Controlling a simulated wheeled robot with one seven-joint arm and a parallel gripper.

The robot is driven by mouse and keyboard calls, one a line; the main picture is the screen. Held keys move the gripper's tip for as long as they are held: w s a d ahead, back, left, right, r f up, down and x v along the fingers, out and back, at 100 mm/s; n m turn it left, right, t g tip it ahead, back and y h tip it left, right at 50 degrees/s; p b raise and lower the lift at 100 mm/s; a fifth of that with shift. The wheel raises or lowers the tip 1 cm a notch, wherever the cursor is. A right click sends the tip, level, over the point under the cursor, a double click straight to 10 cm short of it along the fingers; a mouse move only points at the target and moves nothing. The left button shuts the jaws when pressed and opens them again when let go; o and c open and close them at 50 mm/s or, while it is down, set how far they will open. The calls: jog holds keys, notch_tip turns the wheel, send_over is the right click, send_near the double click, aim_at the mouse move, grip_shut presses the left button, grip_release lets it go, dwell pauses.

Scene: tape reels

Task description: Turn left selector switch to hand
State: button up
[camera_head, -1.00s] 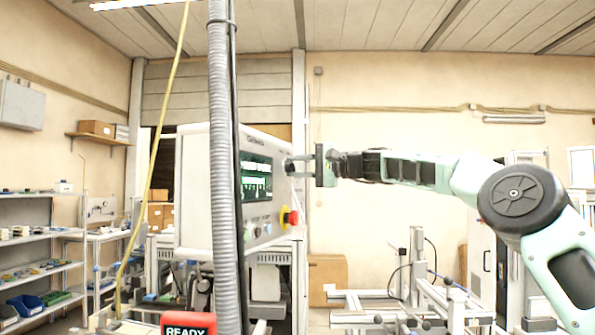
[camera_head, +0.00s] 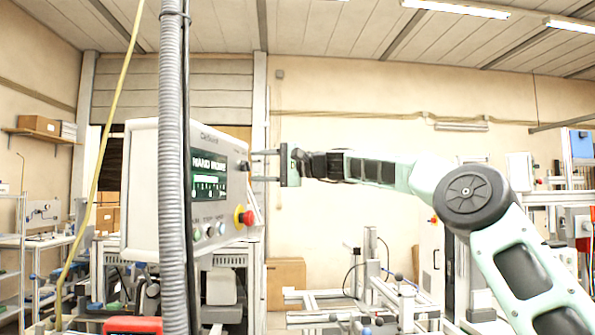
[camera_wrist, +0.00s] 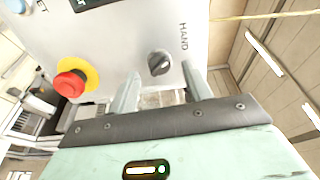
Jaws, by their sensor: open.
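The control box (camera_head: 142,190) stands left of centre in the head view. Its screen (camera_head: 208,175) shows large letters that seem to read HAND MODE. In the wrist view, a black selector switch (camera_wrist: 159,63) sits on the pale panel, beside the printed word HAND (camera_wrist: 183,37). The switch's grip bar slants, its raised end seeming to point toward that word. My gripper (camera_head: 263,166) is open in front of the box's right side. In the wrist view, my gripper's fingers (camera_wrist: 160,78) are spread on either side of the switch, apart from it.
A red emergency button on a yellow ring (camera_wrist: 72,80) sits left of the switch; it also shows in the head view (camera_head: 244,216). Small push-buttons (camera_head: 209,231) line the box below the screen. A grey corrugated hose (camera_head: 172,120) hangs before the box.

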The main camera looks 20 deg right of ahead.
jog(key=b+v, duration=0.5)
jog(key=v, duration=1)
